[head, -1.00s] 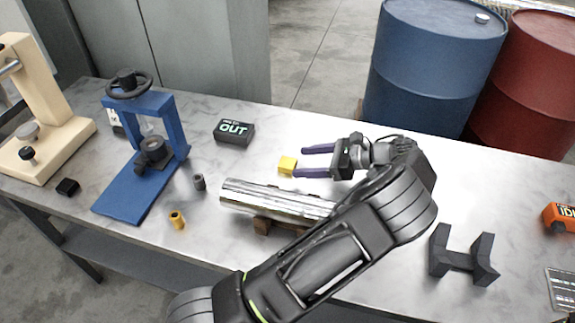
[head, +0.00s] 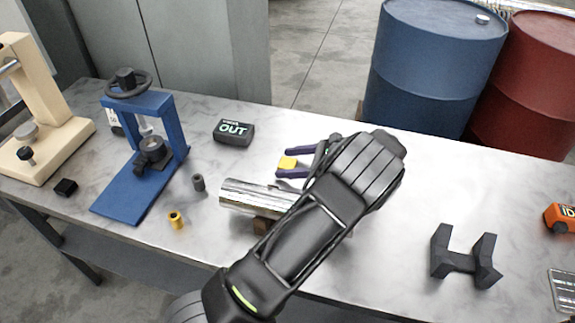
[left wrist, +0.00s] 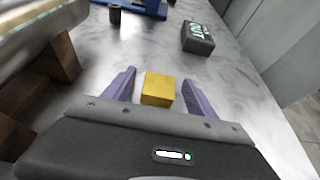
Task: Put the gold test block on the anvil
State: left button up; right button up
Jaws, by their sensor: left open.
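The gold test block (head: 288,163) lies on the table behind the metal cylinder. My left gripper (head: 284,162) is open around it, with one purple finger on each side. In the left wrist view the block (left wrist: 158,89) sits between the fingertips (left wrist: 158,88), with gaps to both fingers. A blue press (head: 128,160) with a black handwheel stands at the left; a dark round seat (head: 152,149) is inside its frame. A beige stand (head: 62,130) at the far left has a grey round plate (head: 27,131). Which of these is the anvil I cannot tell. My right gripper is not in view.
A shiny metal cylinder (head: 245,197) on brown supports lies partly under my left arm. A dark cradle (head: 465,258) stands right.

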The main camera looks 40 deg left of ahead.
pick_arm(q)
jog(key=shift+c, duration=0.3)
grip_shut()
dwell(0.3)
